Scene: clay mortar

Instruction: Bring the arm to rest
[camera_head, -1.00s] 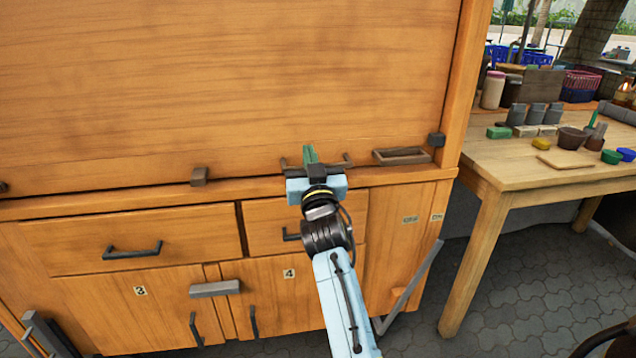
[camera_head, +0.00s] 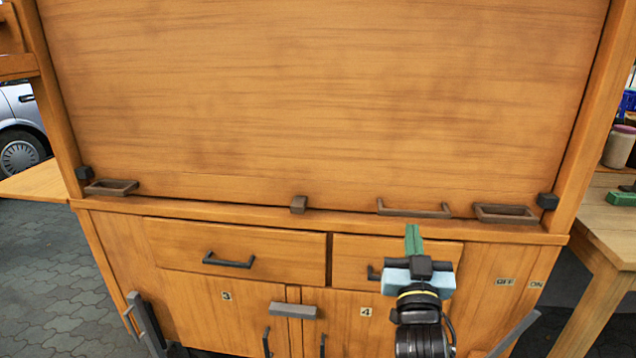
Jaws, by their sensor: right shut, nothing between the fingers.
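My right gripper (camera_head: 413,238) shows in the head view in front of the small right drawer (camera_head: 350,255) of the wooden cabinet. Its green fingers are shut together with nothing between them and point up toward the cabinet's ledge. The fingers appear apart from the brown bar handle (camera_head: 414,210) at the bottom of the big panel; the exact gap cannot be told. The gripper body covers part of the small drawer and its handle. My left gripper is not in view.
The big wooden panel (camera_head: 310,100) is down. The wide drawer (camera_head: 240,250) and the lower doors numbered 3 and 4 look shut. A wooden table (camera_head: 612,225) with a green block (camera_head: 621,198) stands at the right. Paved floor (camera_head: 40,260) lies open at the left.

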